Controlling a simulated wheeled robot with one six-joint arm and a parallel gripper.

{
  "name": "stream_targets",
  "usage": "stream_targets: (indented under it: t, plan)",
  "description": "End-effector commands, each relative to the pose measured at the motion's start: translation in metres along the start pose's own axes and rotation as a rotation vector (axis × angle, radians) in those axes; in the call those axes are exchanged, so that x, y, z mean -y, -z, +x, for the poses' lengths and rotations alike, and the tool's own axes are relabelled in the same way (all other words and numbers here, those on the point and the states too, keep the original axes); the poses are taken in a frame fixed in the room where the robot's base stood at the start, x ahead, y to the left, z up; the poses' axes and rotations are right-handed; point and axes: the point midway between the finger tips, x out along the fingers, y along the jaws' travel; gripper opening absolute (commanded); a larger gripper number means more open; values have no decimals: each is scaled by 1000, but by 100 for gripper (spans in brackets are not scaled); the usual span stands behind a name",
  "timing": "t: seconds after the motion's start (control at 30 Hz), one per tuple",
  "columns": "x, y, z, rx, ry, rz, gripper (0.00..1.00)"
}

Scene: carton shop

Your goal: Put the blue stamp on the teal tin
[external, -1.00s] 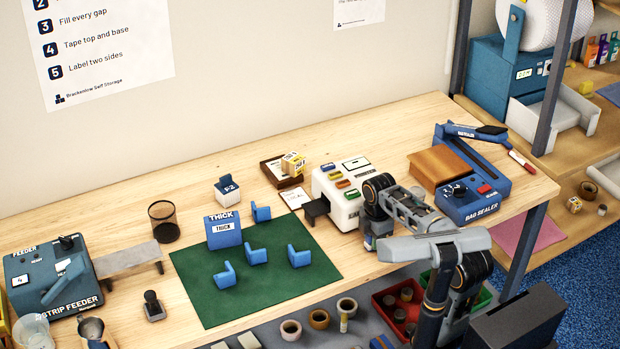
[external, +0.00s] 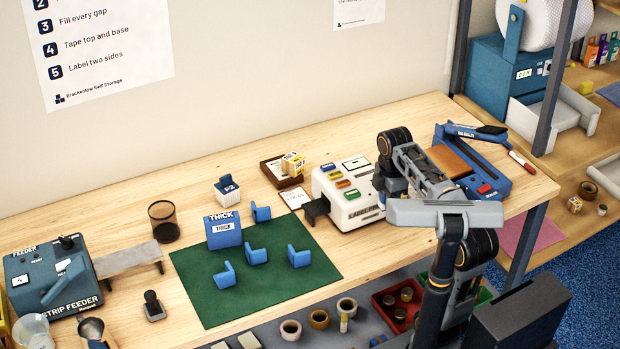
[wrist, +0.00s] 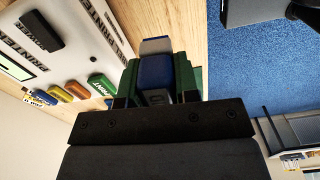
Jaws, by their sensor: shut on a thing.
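In the wrist view my gripper (wrist: 157,78) is shut on a small blue block with a pale grey end, which looks like the blue stamp (wrist: 155,70). It sits between the green finger pads, above the pale wood bench edge. In the external view the arm hides the gripper and the stamp, near the right end of the bench by the label machine. I cannot make out a teal tin in either view.
The white label machine (external: 342,207) stands close left of my arm, and the blue bag sealer (external: 492,178) is partly behind it. A green mat (external: 195,290) holds several blue blocks. Below the bench is a red tray (external: 379,304) with small jars.

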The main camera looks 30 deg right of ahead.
Motion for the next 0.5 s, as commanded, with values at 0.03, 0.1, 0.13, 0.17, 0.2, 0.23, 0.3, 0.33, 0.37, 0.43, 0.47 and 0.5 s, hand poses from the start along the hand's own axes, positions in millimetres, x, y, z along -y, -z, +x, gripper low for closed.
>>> stream_targets:
  t: [0.03,0.1,0.13,0.17,0.2,0.23,0.3,0.33,0.37,0.43,0.47,0.5]
  plan:
    - [2,-12,-28,1,5,41,5]
    - [6,-29,-44,1,11,91,5]
    - [8,-36,-50,0,12,109,5]
    - [10,-43,-55,0,15,123,5]
    - [12,-52,-62,0,18,140,5]
    - [14,-58,-67,-1,20,148,5]
    - [20,-72,-76,-1,22,163,5]
    - [22,-78,-80,-2,24,167,5]
    - [24,-83,-83,-3,24,166,5]
    - [30,-94,-89,-4,26,163,5]
    - [33,-98,-90,-5,26,156,5]
    - [36,-104,-92,-5,26,146,5]
